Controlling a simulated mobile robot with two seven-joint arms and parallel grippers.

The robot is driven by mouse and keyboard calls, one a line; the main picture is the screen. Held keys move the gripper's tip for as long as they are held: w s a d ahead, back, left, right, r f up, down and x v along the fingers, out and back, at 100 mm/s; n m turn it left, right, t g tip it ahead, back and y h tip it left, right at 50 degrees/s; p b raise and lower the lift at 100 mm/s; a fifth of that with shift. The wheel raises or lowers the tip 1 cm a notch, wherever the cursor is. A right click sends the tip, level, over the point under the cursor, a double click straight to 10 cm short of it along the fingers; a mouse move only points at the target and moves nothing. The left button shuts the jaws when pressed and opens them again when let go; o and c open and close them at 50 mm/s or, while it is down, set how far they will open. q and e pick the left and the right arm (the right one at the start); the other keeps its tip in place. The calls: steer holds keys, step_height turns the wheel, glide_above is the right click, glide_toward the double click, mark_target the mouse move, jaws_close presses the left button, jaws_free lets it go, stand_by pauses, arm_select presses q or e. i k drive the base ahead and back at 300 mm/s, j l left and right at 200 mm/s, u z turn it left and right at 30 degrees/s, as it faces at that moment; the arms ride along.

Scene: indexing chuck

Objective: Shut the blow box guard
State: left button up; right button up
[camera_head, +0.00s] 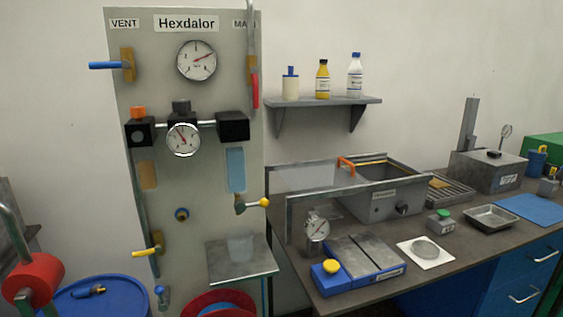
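A grey open-topped box (355,205) stands on the bench against the wall, with a label and a dark knob on its front. I take it to be the blow box; the label is too small to read. An orange handle (346,166) shows at its left rear, and a yellow strip (372,163) runs along its back edge. The handle seems to belong to the guard, but I cannot make out the guard's panel clearly. The box's inside shows from above. Neither of my grippers is in view.
Clear upright screens (288,218) edge the bench's left end. A dial gauge (317,227), a blue-and-grey block (365,262) and a metal tray (491,217) stand around the box. The Hexdalor panel (215,110) stands left; a shelf (325,103) hangs above.

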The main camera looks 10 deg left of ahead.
mark_target(340, 160)
steer(key=i+l+z, duration=0.2)
steer(key=i+l, duration=0.15)
steer(key=i+l+z, duration=0.25)
steer(key=i, duration=0.25)
steer(key=i+l+z, duration=0.2)
steer(key=i, duration=0.25)
